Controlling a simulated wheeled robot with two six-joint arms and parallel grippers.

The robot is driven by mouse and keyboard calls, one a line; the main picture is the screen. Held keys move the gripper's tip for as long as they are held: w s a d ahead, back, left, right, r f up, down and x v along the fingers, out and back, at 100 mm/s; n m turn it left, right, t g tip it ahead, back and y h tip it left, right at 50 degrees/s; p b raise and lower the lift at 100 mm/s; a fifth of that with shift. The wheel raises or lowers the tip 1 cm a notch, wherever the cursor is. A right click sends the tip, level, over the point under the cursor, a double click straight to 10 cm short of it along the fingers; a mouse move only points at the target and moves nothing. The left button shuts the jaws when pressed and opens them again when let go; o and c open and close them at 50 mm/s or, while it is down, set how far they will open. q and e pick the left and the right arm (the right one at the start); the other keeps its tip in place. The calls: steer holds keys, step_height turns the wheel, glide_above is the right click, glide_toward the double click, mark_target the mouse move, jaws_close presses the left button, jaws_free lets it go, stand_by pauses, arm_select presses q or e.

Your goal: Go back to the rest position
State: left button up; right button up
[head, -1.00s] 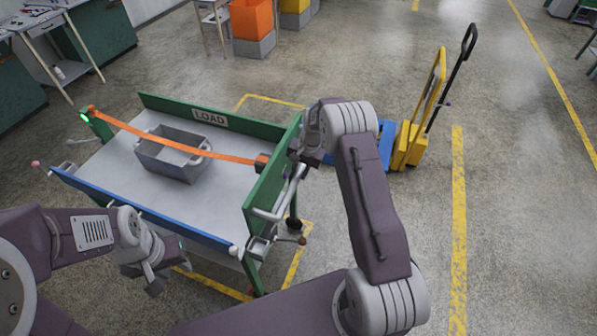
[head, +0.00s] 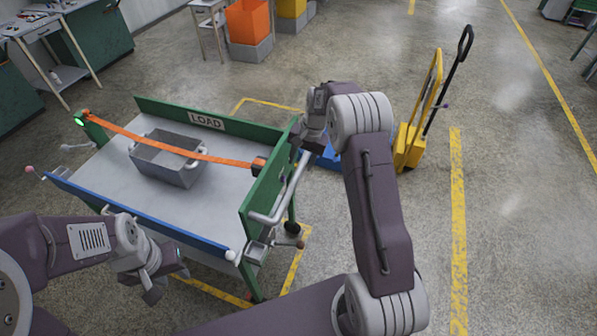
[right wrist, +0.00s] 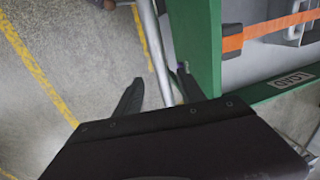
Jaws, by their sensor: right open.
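My right gripper (head: 302,146) is open, beside the outer face of the cart's green end panel (head: 268,180). In the right wrist view its two dark fingers (right wrist: 158,92) are apart with nothing held. A grey bar handle (head: 284,192) runs along that panel; in the wrist view the bar (right wrist: 155,50) passes behind the gap between the fingers, and I cannot tell if it touches them. My left gripper (head: 164,283) is low at the left, in front of the cart's blue front rail (head: 140,219); its fingers look apart and empty.
An orange strap (head: 150,136) stretches over a grey crate (head: 165,170) on the cart, from a post with a green light to a block at the end panel. A yellow-and-blue pallet truck (head: 410,145) stands behind my right arm.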

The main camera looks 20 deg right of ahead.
step_height(320, 180, up, 2)
steer(key=shift+s+d, duration=0.1)
steer(key=shift+d, duration=0.05)
stand_by(0.3)
steer(key=s+a+r+n, duration=0.2)
steer(key=s+a+r, duration=0.4)
steer(key=r, duration=0.1)
steer(key=s+f+n, duration=0.3)
steer(key=s, duration=0.6)
steer(key=s+f+n+h, duration=0.1)
steer(key=s+f+n, duration=0.1)
steer(key=s, duration=0.8)
steer(key=shift+d+f+n, duration=0.2)
steer(key=shift+f+n, duration=0.2)
steer(key=shift+f, duration=0.15)
